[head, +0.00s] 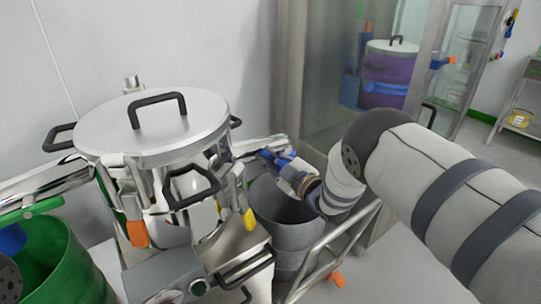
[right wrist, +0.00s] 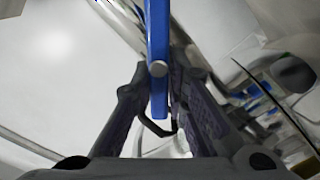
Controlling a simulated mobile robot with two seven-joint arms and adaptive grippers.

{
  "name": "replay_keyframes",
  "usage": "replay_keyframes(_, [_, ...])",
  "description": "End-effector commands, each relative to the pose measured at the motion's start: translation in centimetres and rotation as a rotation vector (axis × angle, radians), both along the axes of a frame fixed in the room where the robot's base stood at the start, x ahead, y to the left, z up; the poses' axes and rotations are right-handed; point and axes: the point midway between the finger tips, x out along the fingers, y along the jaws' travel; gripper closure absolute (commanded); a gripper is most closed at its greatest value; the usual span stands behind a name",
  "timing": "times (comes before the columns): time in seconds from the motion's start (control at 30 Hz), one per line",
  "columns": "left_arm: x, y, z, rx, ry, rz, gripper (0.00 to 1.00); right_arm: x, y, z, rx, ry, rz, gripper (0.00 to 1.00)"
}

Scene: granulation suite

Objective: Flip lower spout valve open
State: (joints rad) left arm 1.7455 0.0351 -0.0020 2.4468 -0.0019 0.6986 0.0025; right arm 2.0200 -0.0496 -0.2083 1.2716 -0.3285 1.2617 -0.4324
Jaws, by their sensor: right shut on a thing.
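A shiny steel vessel (head: 150,125) with a lidded top stands left of centre in the head view. A metal spout (head: 255,146) reaches out from its right side, with a blue valve lever (head: 268,156) near its end. My right gripper (head: 285,167) is at this lever, above a grey bin. In the right wrist view the blue lever (right wrist: 158,50) runs down between the two dark fingers of the right gripper (right wrist: 156,85), which is shut on it. The valve body is mostly hidden by the gripper. My left gripper is not in view.
A grey bin (head: 270,205) stands under the right spout and a green bin (head: 62,265) under the left one. A metal frame rail (head: 335,240) is close below my right arm. A glass cabinet with a purple drum (head: 388,68) is behind.

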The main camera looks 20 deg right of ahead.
Motion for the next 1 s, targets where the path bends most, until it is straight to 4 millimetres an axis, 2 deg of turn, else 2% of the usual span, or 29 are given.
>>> replay_keyframes(0.6, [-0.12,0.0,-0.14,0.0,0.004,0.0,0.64,-0.07,0.16,-0.62,-0.526,-0.195,-0.006,1.0])
replay_keyframes(1.0, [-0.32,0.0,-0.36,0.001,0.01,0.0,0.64,-0.05,0.2,-0.83,-0.728,-0.269,-0.007,1.0])
